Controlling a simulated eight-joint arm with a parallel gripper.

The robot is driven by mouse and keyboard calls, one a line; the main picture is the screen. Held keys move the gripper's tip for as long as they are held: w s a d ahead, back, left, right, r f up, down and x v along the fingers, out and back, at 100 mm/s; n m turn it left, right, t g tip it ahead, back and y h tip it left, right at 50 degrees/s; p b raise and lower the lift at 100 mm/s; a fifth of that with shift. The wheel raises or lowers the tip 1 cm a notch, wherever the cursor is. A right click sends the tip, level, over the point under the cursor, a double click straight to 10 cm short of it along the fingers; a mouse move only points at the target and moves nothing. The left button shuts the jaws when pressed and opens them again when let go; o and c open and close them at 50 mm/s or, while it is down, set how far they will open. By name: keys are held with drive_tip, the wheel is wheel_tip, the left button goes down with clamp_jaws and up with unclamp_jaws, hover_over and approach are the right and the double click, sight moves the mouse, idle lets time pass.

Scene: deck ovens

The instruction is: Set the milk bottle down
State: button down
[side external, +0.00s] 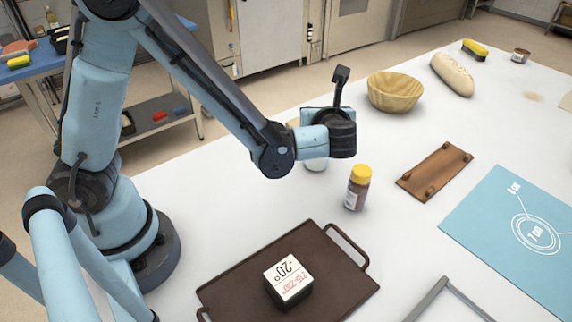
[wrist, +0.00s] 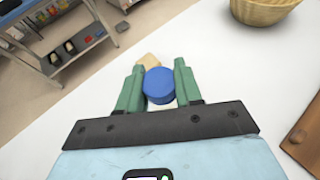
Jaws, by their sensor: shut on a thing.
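The milk bottle shows in the wrist view as a round blue cap (wrist: 159,85) between the two green fingers of my gripper (wrist: 159,80). My gripper is shut on it. In the side external view my gripper and wrist hide most of the bottle; only a white lower part (side external: 315,164) shows beneath them, over the white table (side external: 400,130). I cannot tell whether its base touches the table.
A yellow-capped jar (side external: 357,188) stands close by at the front right. A wooden bowl (side external: 395,92) is behind right, and a brown board (side external: 434,171) lies right. A dark tray (side external: 235,290) with a labelled block (side external: 288,279) is in front. White tabletop is clear between them.

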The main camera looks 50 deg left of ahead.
drive_tip(key=shift+f, duration=0.15)
drive_tip(key=c, duration=0.8)
unclamp_jaws()
drive_tip(key=shift+o, duration=0.2)
drive_tip(key=shift+d+r, duration=0.1)
drive_tip(key=shift+r, duration=0.1)
drive_tip(key=v, duration=1.2)
drive_tip(key=s+a+f+n+h, duration=0.1)
drive_tip(key=s+a+n+h, duration=0.2)
drive_tip(key=n, duration=0.9)
drive_tip(key=s+a+f+n+h, duration=0.1)
drive_tip(key=s+a+n+h, duration=0.2)
drive_tip(key=a+n+h, duration=0.4)
drive_tip(key=shift+s+a+n+h, duration=0.3)
drive_tip(key=shift+s+n+h, duration=0.15)
drive_tip(key=shift+n, duration=2.55)
